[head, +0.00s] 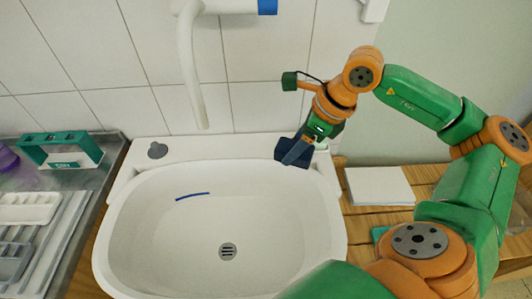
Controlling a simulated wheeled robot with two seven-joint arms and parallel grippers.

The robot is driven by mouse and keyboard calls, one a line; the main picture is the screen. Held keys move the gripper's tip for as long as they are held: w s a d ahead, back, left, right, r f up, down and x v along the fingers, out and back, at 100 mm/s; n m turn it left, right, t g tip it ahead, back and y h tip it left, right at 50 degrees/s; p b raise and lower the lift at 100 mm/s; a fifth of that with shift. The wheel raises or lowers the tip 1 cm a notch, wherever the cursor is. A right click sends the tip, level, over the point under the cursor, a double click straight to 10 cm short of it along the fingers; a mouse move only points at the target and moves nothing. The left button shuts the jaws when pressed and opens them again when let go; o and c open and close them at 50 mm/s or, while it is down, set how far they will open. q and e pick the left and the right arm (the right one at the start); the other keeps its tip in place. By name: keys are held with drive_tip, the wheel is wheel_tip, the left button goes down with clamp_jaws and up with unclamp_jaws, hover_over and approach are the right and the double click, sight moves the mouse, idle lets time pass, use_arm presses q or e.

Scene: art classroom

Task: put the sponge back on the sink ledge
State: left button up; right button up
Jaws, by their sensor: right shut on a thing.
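The white sink (130,235) fills the middle of the head view, with its flat ledge (215,145) along the tiled wall. My right gripper (294,154) points down at the right end of this ledge. It is shut on a dark blue block, which I take to be the sponge (284,149). The block is at the back right rim of the basin; whether it touches the ledge I cannot tell. The gripper hides part of it. My left gripper is out of view.
A white faucet (190,70) hangs over the basin. A grey round cap (157,150) sits at the ledge's left end. A blue strip (192,196) lies in the basin. A green holder (62,150) stands left; white paper (380,186) lies right. The middle of the ledge is clear.

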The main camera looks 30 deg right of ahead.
drive_tip(key=d+r+m+h, duration=0.1)
drive_tip(key=m, duration=0.1)
drive_tip(key=m+h+b, duration=0.1)
drive_tip(key=m, duration=0.1)
drive_tip(key=d+r+m, duration=0.1)
drive_tip(key=m, duration=0.2)
drive_tip(key=shift+s+d+r+t+h+b, duration=0.25)
drive_tip(key=shift+d+r+t+h+b, duration=0.05)
drive_tip(key=shift+d+t+h+b, duration=0.1)
drive_tip(key=shift+d+r+m, duration=0.15)
drive_tip(key=shift+r+m, duration=0.1)
drive_tip(key=shift+m, duration=0.35)
drive_tip(key=w+f+p, duration=0.1)
drive_tip(key=w+f, duration=0.2)
drive_tip(key=w, duration=0.1)
drive_tip(key=w+f+p, duration=0.2)
drive_tip(key=w+f, duration=0.1)
drive_tip(key=w, duration=0.1)
drive_tip(key=w+a+f+p, duration=0.1)
drive_tip(key=w+f, duration=0.2)
drive_tip(key=w, duration=0.2)
drive_tip(key=shift+w+a, duration=0.1)
drive_tip(key=f, duration=0.1)
drive_tip(key=f+p, duration=0.1)
drive_tip(key=f, duration=0.1)
drive_tip(key=shift+w+f+h+p, duration=0.25)
drive_tip(key=shift+f+h+p, duration=0.05)
drive_tip(key=shift+f+p, duration=0.05)
drive_tip(key=shift+f, duration=0.15)
drive_tip(key=o, duration=1.3)
